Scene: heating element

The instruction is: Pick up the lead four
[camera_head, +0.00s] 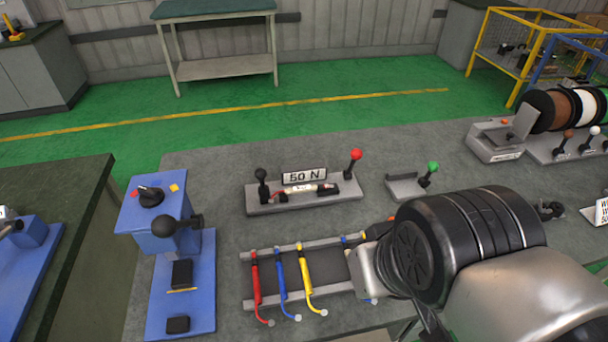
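A grey rack (300,292) on the table holds a row of leads. From left to right I see a red lead (257,280), a blue lead (281,282) and a yellow lead (306,280). To the right of the yellow one, a small blue and yellow bit (345,240) shows at the rack's top rail; it seems to belong to a fourth lead, mostly hidden by my arm. A pale tip shows below it. My gripper (364,272) is over the rack's right end. My arm hides its fingers, so its opening and any contact are not visible.
A test fixture (265,208) with a "50 N" sign and red-knobbed lever stands behind the rack. A blue press (165,240) stands to the left. A green-knobbed clamp (408,188) and wire spools (560,110) are to the right. Bare table lies between rack and press.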

